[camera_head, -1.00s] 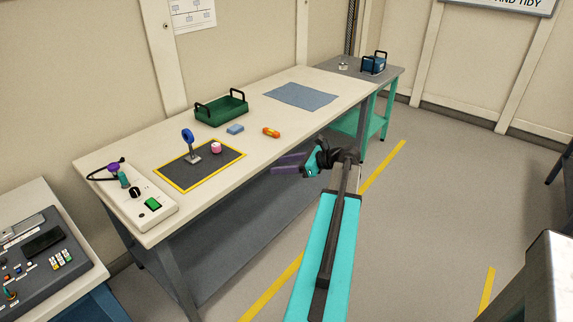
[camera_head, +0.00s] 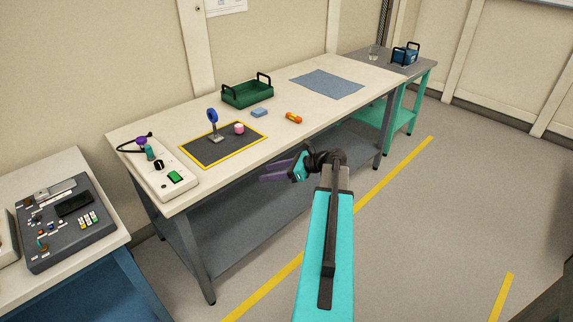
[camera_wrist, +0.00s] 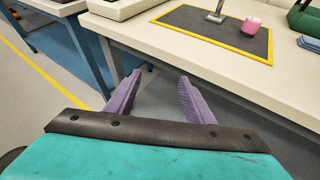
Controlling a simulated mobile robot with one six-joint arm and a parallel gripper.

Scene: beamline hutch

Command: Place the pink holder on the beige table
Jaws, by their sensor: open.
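The pink holder (camera_head: 239,128) is a small pink cylinder standing on the dark mat with a yellow border (camera_head: 221,152), on the beige table (camera_head: 290,138). It also shows in the wrist view (camera_wrist: 253,25), near the top right. My gripper (camera_head: 264,179) has purple fingers and is off the table's front edge, apart from the holder. In the wrist view my gripper (camera_wrist: 158,80) is open and empty, its two fingers spread in front of the table edge.
A blue round-topped stand (camera_head: 213,122) is beside the holder. A green tray (camera_head: 247,95), a blue block (camera_head: 259,113), an orange item (camera_head: 293,118) and a blue cloth (camera_head: 328,85) lie on the table. A white control box (camera_head: 162,172) is at its left end. The floor at right is clear.

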